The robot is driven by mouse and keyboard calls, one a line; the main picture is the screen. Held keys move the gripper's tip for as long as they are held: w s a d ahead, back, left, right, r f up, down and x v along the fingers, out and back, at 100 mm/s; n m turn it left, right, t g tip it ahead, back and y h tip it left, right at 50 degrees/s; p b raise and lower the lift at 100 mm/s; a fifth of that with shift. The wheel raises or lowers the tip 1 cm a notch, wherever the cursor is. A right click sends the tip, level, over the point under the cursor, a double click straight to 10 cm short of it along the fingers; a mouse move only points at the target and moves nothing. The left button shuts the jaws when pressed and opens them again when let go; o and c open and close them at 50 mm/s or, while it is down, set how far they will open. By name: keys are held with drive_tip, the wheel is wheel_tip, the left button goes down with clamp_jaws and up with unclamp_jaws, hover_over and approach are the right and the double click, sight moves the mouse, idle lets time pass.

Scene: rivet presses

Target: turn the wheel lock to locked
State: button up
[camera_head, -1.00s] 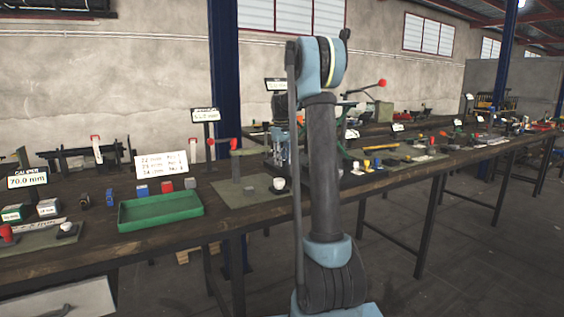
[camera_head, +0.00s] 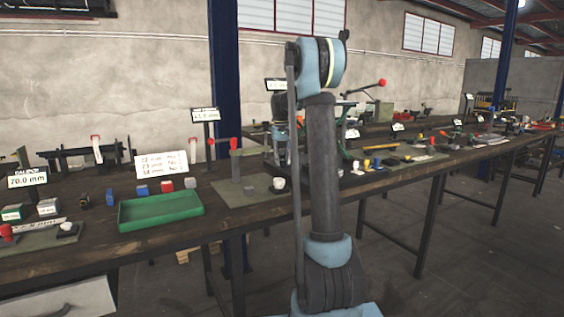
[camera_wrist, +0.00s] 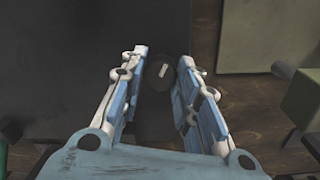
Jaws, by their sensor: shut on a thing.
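In the wrist view a dark round knob (camera_wrist: 157,84) with a short pale mark on top sits between my fingertips, on a dark surface; I take it to be the wheel lock. My gripper (camera_wrist: 163,62) is shut on this knob, with one light blue and white finger on each side. The pale mark is slightly tilted from upright in the picture. No lettering shows beside the knob, so I cannot read its position. In the head view my arm hides the gripper and the knob.
In the wrist view a greenish block (camera_wrist: 305,98) stands at the right, and an olive plate (camera_wrist: 262,35) lies on the wood beyond. In the head view the long bench carries a green tray (camera_head: 160,211), a caliper display (camera_head: 27,180) and a red-knobbed lever (camera_head: 383,83).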

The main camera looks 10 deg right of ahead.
drive_tip(key=m, duration=0.6)
drive_tip(key=shift+m, duration=0.4)
drive_tip(key=shift+w, duration=0.1)
drive_tip(key=o, duration=1.1)
drive_tip(key=shift+w+a+r, duration=0.1)
drive_tip(key=shift+r, duration=3.6)
drive_tip(key=shift+c, duration=0.2)
